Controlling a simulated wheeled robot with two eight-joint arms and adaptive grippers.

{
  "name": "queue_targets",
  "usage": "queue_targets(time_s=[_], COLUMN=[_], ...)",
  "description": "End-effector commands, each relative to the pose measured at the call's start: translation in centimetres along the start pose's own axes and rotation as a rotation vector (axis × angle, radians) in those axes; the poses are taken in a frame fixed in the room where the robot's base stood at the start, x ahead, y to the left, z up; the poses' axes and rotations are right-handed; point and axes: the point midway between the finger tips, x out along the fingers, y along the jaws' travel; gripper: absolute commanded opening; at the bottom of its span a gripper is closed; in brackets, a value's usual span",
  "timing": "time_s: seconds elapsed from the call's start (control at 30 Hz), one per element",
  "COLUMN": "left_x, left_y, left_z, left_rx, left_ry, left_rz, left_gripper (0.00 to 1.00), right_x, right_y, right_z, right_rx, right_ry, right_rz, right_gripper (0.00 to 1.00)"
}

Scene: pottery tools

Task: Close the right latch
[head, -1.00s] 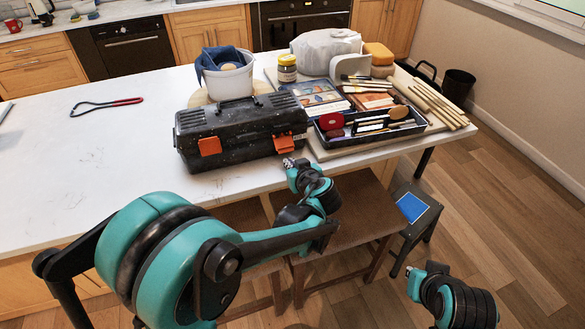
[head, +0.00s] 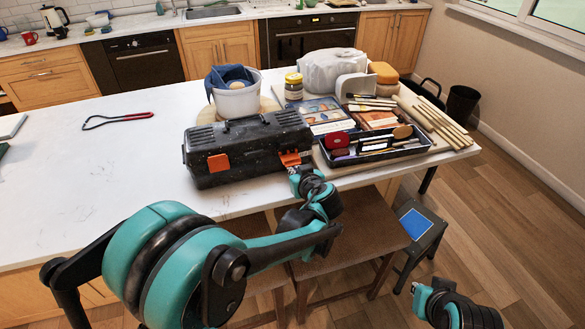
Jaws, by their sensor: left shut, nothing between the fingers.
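The black toolbox (head: 235,158) stands on the white table with its lid down. Its right latch (head: 290,158) is orange and appears to stick out from the front face; its exact angle is hard to tell. The left orange latch (head: 218,163) lies against the front. My left gripper (head: 294,171) is shut and empty, just below the right latch at its lower edge; whether they touch is unclear. The end of my right arm (head: 420,292) is low at the right, away from the table, and its fingers cannot be made out.
A tray of pottery tools (head: 425,146) stands right of the toolbox, with wooden sticks (head: 445,122) beyond it. A white bucket (head: 236,101) stands behind the toolbox. A red-handled tool (head: 118,119) lies at the left. A stool (head: 365,215) is below the table edge.

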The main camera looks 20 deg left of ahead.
Motion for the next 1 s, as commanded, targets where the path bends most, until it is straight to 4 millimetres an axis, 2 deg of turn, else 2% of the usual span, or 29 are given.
queue_targets(time_s=[0.2,0.57,1.0], left_x=[-1.6,-3.2,-3.1], left_y=[0.1,0.0,0.0], left_z=[-0.9,-3.0,-5.9], left_rx=[-0.001,0.0,0.0], left_ry=[0.0,0.0,0.0], left_rz=[0.002,0.001,0.0], left_gripper=[0.0,0.0,0.0], right_x=[-1.1,-2.9,-4.4], right_y=[0.0,0.0,0.0], right_z=[-0.8,-2.0,-3.1], right_rx=[0.0,0.0,0.0], right_ry=[0.0,0.0,0.0], right_rz=[0.0,0.0,0.0], right_gripper=[0.0,0.0,0.0])
